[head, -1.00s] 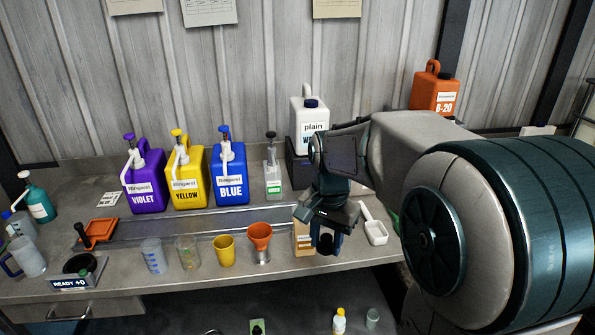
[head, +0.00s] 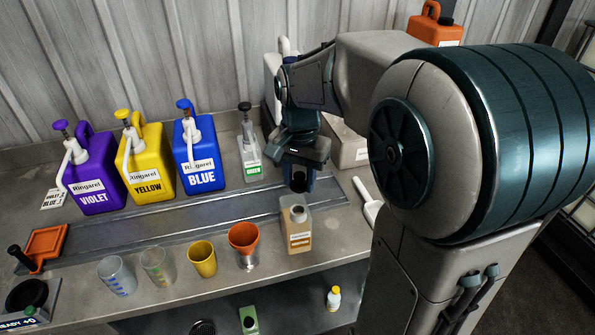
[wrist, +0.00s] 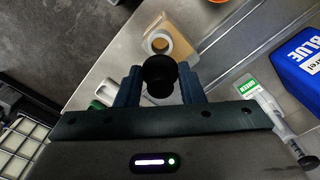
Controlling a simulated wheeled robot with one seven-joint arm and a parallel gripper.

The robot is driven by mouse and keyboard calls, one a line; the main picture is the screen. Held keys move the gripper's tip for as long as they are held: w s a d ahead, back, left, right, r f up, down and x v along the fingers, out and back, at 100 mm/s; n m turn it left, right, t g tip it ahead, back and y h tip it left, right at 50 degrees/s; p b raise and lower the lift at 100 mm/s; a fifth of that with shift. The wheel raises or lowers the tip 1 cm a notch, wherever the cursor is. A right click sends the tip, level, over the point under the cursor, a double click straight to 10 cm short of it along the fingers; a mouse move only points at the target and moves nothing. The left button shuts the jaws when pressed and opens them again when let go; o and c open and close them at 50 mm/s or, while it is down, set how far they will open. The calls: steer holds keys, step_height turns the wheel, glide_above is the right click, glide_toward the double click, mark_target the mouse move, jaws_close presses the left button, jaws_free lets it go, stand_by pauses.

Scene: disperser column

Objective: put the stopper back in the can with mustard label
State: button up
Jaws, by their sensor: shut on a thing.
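The can (head: 296,228) is a tan, squarish bottle with a mustard-brown label, standing upright near the front edge of the bench. In the wrist view its round neck (wrist: 158,43) shows from above, with no stopper in it. My gripper (head: 298,186) is just behind and above the can in the head view. It is shut on a black, round-topped stopper (wrist: 160,75), held between the two blue fingers. The stopper is apart from the neck; the exact height gap is hard to tell. The stopper's lower end is hidden in the wrist view.
An orange funnel cup (head: 243,238) and a yellow cup (head: 202,258) stand left of the can. A green-labelled pump bottle (head: 249,150) and the blue jug (head: 197,150) are behind. A white scoop (head: 368,203) lies to the right. A metal rail (head: 170,222) crosses the bench.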

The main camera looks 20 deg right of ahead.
steer(key=shift+f+b, duration=2.05)
steer(key=shift+f, duration=0.85)
steer(key=shift+s+a+f+b, duration=0.1)
steer(key=shift+f+b, duration=0.4)
steer(key=shift+f, duration=0.25)
stand_by(0.4)
steer(key=o, duration=1.5)
steer(key=shift+r, duration=0.15)
steer(key=shift+r+p, duration=2.75)
steer(key=shift+r, duration=0.65)
